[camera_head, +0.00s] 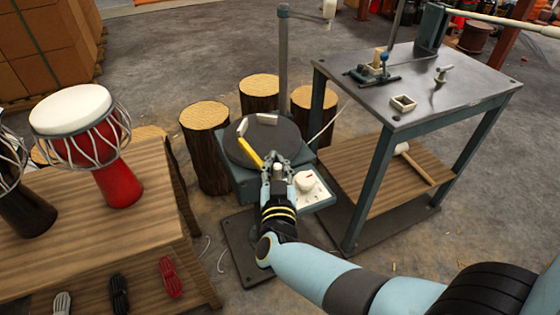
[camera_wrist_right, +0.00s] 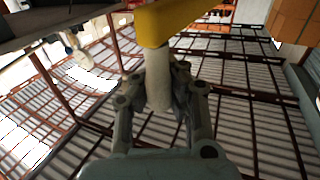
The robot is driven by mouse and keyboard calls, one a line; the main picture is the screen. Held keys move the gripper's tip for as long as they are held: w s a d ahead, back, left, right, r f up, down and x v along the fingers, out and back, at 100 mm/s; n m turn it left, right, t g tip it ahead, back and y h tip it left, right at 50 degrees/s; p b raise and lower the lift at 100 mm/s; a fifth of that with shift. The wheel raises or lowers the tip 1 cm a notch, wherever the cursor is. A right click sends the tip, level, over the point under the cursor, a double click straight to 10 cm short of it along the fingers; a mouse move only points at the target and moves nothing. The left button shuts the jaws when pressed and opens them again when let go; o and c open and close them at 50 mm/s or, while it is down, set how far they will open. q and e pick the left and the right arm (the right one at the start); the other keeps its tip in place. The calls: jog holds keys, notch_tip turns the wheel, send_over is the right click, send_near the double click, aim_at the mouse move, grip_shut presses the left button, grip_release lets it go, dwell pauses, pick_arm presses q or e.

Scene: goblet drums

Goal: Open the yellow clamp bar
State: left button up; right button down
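The yellow clamp bar (camera_head: 250,152) lies at a slant over a dark round disc (camera_head: 285,139) on a blue-grey machine. My right gripper (camera_head: 277,166) is at the near end of the bar, at the disc's front edge. In the right wrist view the bar (camera_wrist_right: 178,18) crosses the top, with a pale round handle (camera_wrist_right: 159,80) standing from its end. The fingers of my right gripper (camera_wrist_right: 158,92) are on both sides of this handle and appear closed on it. My left gripper is not in view.
A metal-topped table (camera_head: 450,82) stands to the right with small tools. A wooden bench (camera_head: 80,215) with a red drum (camera_head: 122,185) is left. Log stumps (camera_head: 205,150) stand behind the machine.

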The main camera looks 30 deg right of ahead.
jog(key=shift+s+a+f, duration=0.2)
jog(key=shift+s+f, duration=0.05)
jog(key=shift+s, duration=0.05)
jog(key=c, duration=1.9)
grip_release()
jog(key=o, duration=0.4)
jog(key=shift+s+r, duration=0.1)
jog(key=shift+r, duration=0.05)
jog(key=o, duration=0.3)
jog(key=shift+w, duration=0.2)
jog(key=shift+o, duration=0.2)
jog(key=shift+r, duration=0.1)
